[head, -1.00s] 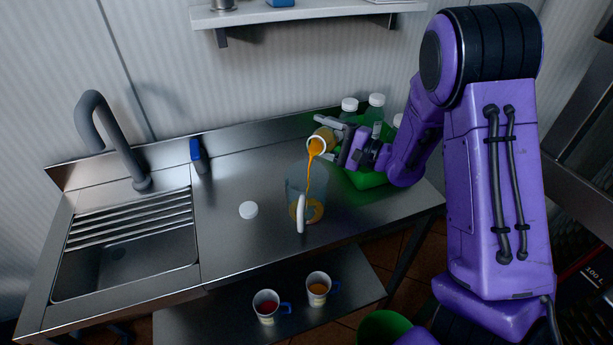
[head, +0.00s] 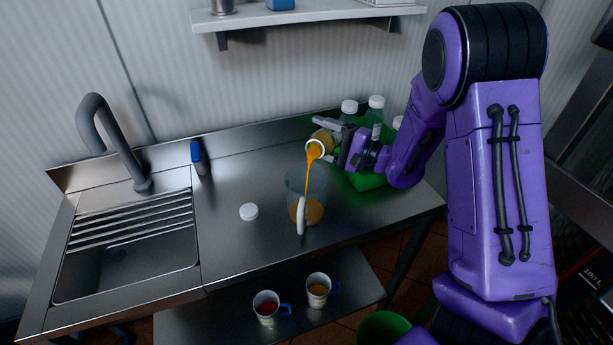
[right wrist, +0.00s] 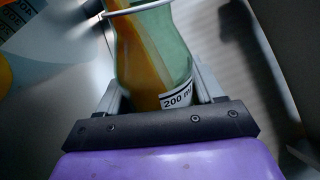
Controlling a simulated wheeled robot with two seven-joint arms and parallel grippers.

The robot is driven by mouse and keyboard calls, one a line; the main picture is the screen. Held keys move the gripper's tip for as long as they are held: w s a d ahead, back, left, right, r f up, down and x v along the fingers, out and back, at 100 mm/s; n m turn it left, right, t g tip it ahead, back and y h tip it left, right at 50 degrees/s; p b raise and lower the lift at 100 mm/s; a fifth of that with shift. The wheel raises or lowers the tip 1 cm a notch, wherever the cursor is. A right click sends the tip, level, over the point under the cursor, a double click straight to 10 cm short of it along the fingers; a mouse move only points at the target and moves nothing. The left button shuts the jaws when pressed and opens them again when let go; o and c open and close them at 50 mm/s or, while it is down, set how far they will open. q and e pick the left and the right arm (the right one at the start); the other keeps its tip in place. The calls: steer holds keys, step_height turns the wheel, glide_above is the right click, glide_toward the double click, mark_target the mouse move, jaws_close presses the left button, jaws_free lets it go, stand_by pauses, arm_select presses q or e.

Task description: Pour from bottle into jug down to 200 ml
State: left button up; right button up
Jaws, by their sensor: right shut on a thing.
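The bottle (head: 322,140) is tipped with its mouth to the lower left, and orange liquid (head: 312,158) runs from it into the clear jug (head: 294,183). The jug stands on the steel counter with orange liquid in its lower part and its white handle toward me. My right gripper (head: 343,147) is shut on the bottle. In the right wrist view the bottle (right wrist: 176,52) lies between the fingers, with orange liquid along one side and a "200 m" label (right wrist: 178,97) near the gripper. My left gripper is not in view.
A white cap (head: 249,211) lies left of the jug. A green crate (head: 368,181) with white-capped bottles stands behind my right gripper. Two mugs, one with red (head: 267,306) and one with orange contents (head: 318,289), stand on the lower shelf. A sink (head: 125,270) is at left.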

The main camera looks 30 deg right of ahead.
steer(key=shift+a+r, duration=0.1)
steer(key=shift+r, duration=0.05)
steer(key=shift+w+d+f+m+b, duration=0.1)
steer(key=shift+d+f+m+b, duration=0.2)
steer(key=shift+f+b, duration=0.35)
step_height(320, 180, up, 2)
steer(key=m+p, duration=0.1)
steer(key=p, duration=0.4)
steer(key=shift+r, duration=0.2)
steer(key=shift+w+a+f+m, duration=0.1)
steer(key=shift+f+m, duration=0.45)
steer(key=shift+m, duration=0.05)
steer(key=shift+f, duration=0.3)
steer(key=m+p, duration=0.2)
steer(key=p, duration=0.3)
steer(key=shift+s+a+r+m+h, duration=0.2)
steer(key=shift+a+r+m+h, duration=0.1)
steer(key=shift+a+m, duration=0.1)
steer(key=shift+s+r+m+p, duration=0.15)
steer(key=shift+m+p, duration=0.15)
steer(key=shift+p, duration=0.3)
steer(key=shift+f, duration=0.2)
